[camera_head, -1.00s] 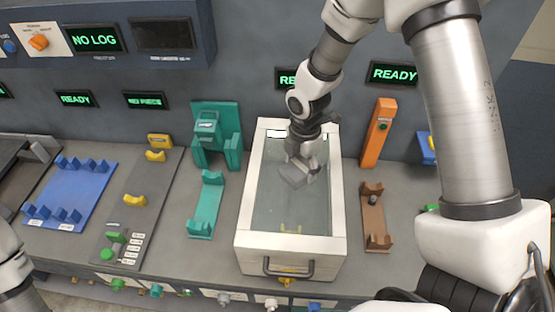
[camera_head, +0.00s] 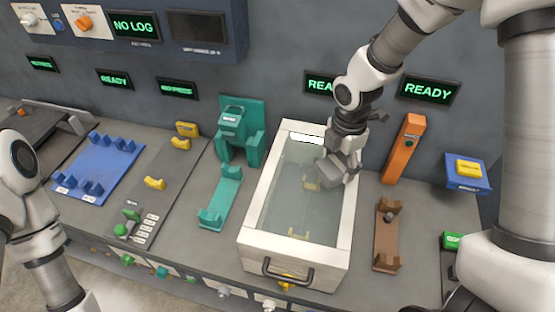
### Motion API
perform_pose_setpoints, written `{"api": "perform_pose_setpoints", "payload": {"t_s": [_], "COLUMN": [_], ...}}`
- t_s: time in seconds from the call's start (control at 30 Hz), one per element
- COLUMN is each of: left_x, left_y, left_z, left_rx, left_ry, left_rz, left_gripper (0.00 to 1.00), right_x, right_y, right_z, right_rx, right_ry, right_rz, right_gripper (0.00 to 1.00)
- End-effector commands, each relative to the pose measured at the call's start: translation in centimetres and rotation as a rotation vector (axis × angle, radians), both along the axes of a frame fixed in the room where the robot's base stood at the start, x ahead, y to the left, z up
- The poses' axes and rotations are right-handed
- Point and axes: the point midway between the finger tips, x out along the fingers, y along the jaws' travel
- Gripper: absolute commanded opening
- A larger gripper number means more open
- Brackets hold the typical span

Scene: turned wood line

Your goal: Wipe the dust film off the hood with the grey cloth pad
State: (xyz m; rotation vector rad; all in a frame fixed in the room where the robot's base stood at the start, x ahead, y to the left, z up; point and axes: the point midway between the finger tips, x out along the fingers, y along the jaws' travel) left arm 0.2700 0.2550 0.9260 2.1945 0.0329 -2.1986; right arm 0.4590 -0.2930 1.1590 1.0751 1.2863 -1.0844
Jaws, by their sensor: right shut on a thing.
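The hood (camera_head: 252,236) is a white-framed box with a clear top panel and a dark front handle, in the middle of the bench. Its panel (camera_head: 278,208) looks hazy grey-green; I cannot tell where dust film lies on it. My right gripper (camera_head: 341,166) is over the panel's upper right part, near the right frame. It is shut on the grey cloth pad (camera_head: 328,171), which is partly hidden by the fingers. I cannot tell if the pad touches the panel. My left arm shows at the left edge, but its gripper is out of view.
A teal stand (camera_head: 240,138) and teal cradle (camera_head: 222,195) are left of the hood. An orange post (camera_head: 404,150), a brown cradle (camera_head: 387,240) and a blue box with a yellow block (camera_head: 468,168) are on the right. A wall with lit displays stands behind.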

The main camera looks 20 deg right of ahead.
Motion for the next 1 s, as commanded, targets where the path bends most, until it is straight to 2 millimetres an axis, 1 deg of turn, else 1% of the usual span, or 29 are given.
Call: {"api": "perform_pose_setpoints", "payload": {"t_s": [0.2, 0.4, 1.0], "left_x": [0.0, 0.0, 0.0], "left_y": [0.0, 0.0, 0.0], "left_z": [0.0, 0.0, 0.0], "left_rx": [0.0, 0.0, 0.0], "left_ry": [0.0, 0.0, 0.0], "left_rz": [0.0, 0.0, 0.0], "left_gripper": [0.0, 0.0, 0.0], "right_x": [-0.5, -0.9, -1.0], "right_y": [-0.1, -0.2, -0.1], "right_z": [2.1, 3.3, 3.3], "right_rx": [0.001, 0.001, 0.001], "right_ry": [-0.003, -0.001, 0.0], "right_rz": [-0.011, -0.018, -0.021], "right_gripper": [0.33, 0.33, 0.33]}}
